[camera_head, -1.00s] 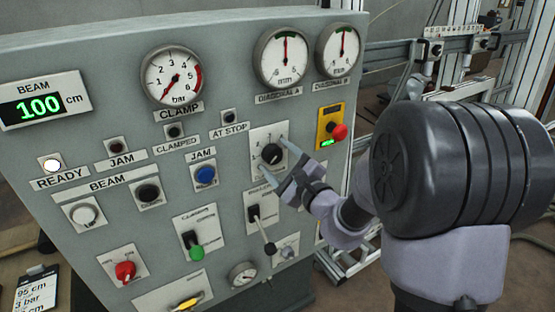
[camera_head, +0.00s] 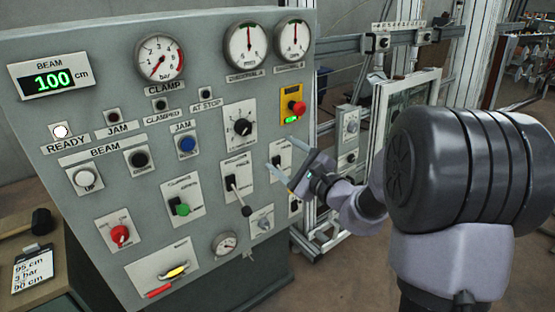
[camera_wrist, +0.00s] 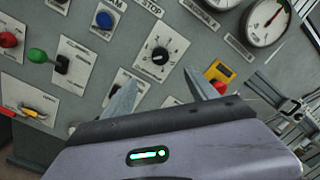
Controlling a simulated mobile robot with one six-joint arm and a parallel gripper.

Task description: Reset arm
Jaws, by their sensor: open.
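My gripper (camera_head: 284,167) is open and empty in the head view. It is in front of the right part of the grey control panel (camera_head: 60,120), below and right of the black rotary selector knob (camera_head: 242,127). In the wrist view my gripper (camera_wrist: 165,98) shows two spread fingers with nothing between them. The selector knob (camera_wrist: 160,55) is above the gap between the fingertips there. I cannot tell the exact distance from the fingers to the panel.
The panel carries a beam display (camera_head: 50,83) reading 100 cm, a lit READY lamp (camera_head: 60,131), gauges, a red emergency button (camera_head: 297,107) and a black lever (camera_head: 240,197). A clipboard (camera_head: 32,270) and a mallet (camera_head: 38,222) lie at lower left. A metal frame (camera_head: 405,100) stands behind at right.

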